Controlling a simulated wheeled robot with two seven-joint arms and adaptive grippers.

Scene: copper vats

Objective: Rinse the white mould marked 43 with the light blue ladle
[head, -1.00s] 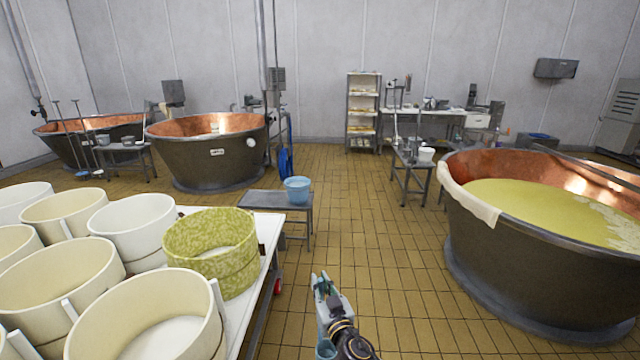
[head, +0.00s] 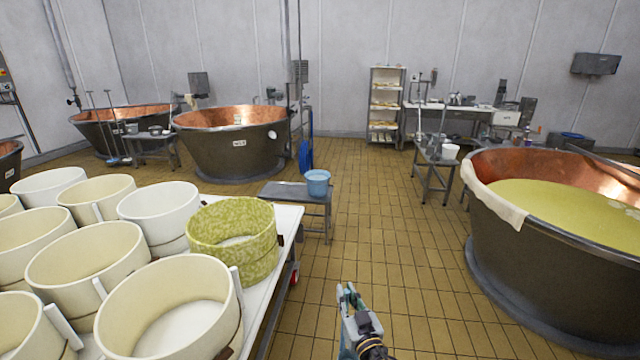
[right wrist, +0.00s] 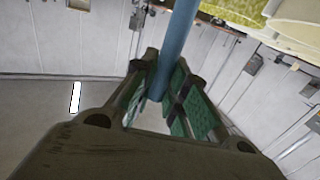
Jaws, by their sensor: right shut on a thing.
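Several round moulds stand on the white table at the left in the head view. Most are cream or white, such as a white mould (head: 160,215) beside a mottled green one (head: 232,240). I cannot read a 43 on any of them. My right gripper (head: 346,290) is low in the middle of the head view, right of the table and over the floor. In the right wrist view its green-padded fingers (right wrist: 168,95) are shut on a blue handle, that of the light blue ladle (right wrist: 178,45). The ladle's bowl is not clear. My left gripper is out of view.
A blue bucket (head: 317,182) stands on a small grey bench (head: 283,192) beyond the moulds. A large copper vat (head: 560,270) of yellow-green liquid, with a cloth (head: 490,198) over its rim, stands right. Tiled floor between is clear.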

